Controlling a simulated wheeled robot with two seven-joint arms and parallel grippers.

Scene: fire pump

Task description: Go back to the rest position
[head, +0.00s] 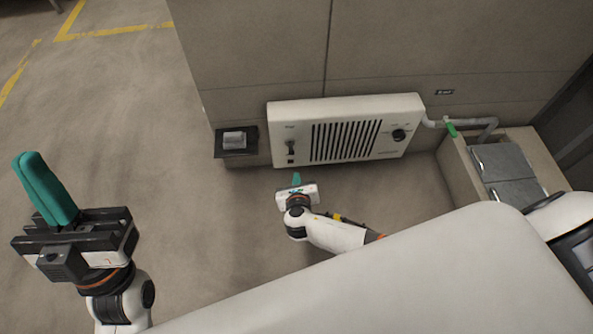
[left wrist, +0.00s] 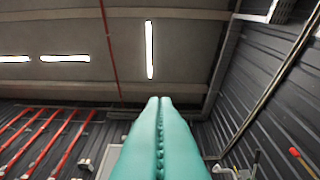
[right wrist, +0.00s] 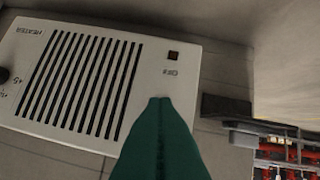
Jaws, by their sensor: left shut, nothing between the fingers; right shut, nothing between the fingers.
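My left gripper (head: 45,188) is at the left of the head view, raised, with its teal fingers together and empty. In the left wrist view its fingers (left wrist: 160,140) point up at the ceiling and touch along their length. My right gripper (head: 297,180) is near the middle of the head view, just in front of the white heater panel (head: 345,130). Its fingers (right wrist: 160,140) are together and empty in the right wrist view, with the panel's slotted grille behind them. I cannot tell whether the fingertips touch the panel.
A dark shelf with a grey block (head: 236,141) sits left of the panel. A grey pipe with a green lever (head: 450,128) runs at its right, above a box with grey lids (head: 508,172). Open floor (head: 110,110) with yellow lines lies to the left.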

